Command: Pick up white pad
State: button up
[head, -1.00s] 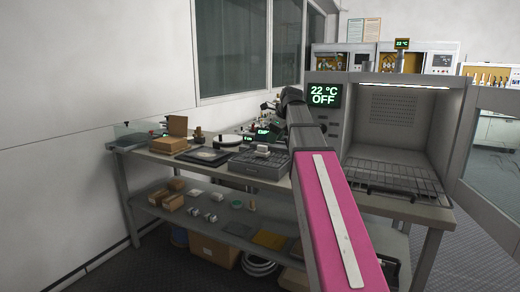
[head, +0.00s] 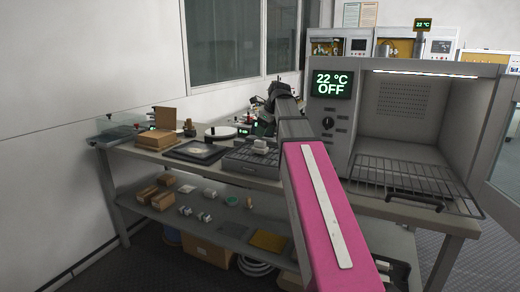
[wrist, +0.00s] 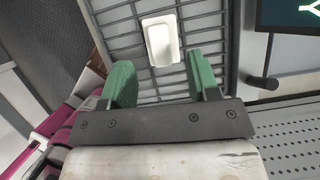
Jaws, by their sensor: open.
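In the wrist view a small white block-like pad (wrist: 161,40) lies on a dark grey gridded surface (wrist: 120,35), just beyond my fingertips. My gripper (wrist: 160,80) has two green fingers spread apart, with nothing between them; the pad is ahead of the gap, and contact is not visible. In the head view a small white piece (head: 260,146) sits on a grey compartment tray (head: 240,164) on the bench; it looks like the same pad. My gripper is mostly hidden behind my arm there.
An open oven (head: 415,120) with a wire rack (head: 410,180) stands right of my arm, its display reading 22 °C OFF. A dark mat (head: 178,152) with a pale sheet and a brown box (head: 155,140) are left on the bench. The lower shelf (head: 160,215) holds small items.

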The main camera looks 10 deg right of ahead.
aim_at(260, 141)
jog(key=shift+x, duration=2.8)
jog(key=shift+s+d, duration=0.1)
jog(key=shift+d, duration=0.05)
jog(key=c, duration=0.6)
